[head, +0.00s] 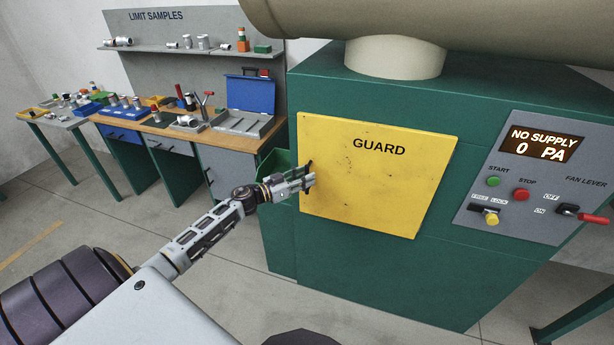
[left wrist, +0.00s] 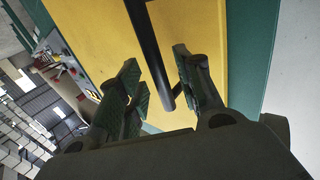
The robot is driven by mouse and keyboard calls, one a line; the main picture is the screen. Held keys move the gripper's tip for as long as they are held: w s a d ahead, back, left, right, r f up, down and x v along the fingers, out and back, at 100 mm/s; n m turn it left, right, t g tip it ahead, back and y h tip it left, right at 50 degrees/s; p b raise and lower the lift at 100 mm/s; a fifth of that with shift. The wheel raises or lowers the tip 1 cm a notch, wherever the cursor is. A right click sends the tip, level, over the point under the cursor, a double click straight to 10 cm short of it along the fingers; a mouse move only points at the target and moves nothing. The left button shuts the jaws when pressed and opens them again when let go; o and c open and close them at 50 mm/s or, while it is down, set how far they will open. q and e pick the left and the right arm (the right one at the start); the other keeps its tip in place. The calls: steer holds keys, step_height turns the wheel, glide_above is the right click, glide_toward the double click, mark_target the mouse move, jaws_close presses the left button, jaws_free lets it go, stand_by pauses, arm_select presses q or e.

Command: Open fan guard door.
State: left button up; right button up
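The yellow fan guard door (head: 385,185), lettered GUARD, lies against the front of the green cabinet (head: 370,270) and looks closed. Its dark bar handle (head: 309,164) is near the door's left edge, partly hidden by my left gripper (head: 306,180). In the left wrist view the black handle (left wrist: 152,55) runs between the two fingers of my left gripper (left wrist: 160,80). The fingers are apart, with a visible gap on each side of the bar. The yellow door (left wrist: 100,35) fills the space behind them. My right gripper is not in view.
A control panel (head: 535,190) right of the door reads NO SUPPLY, 0 PA, with buttons, a yellow lock knob (head: 490,217) and a red fan lever (head: 592,218). A large duct (head: 350,25) hangs above. A workbench (head: 170,130) with samples stands at the back left.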

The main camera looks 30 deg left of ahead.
arm_select(q)
steer(key=shift+w+d, duration=0.25)
steer(key=shift+w, duration=0.3)
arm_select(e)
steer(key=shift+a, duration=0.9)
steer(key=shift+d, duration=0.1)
arm_select(q)
steer(key=shift+c, duration=0.4)
jaws_close()
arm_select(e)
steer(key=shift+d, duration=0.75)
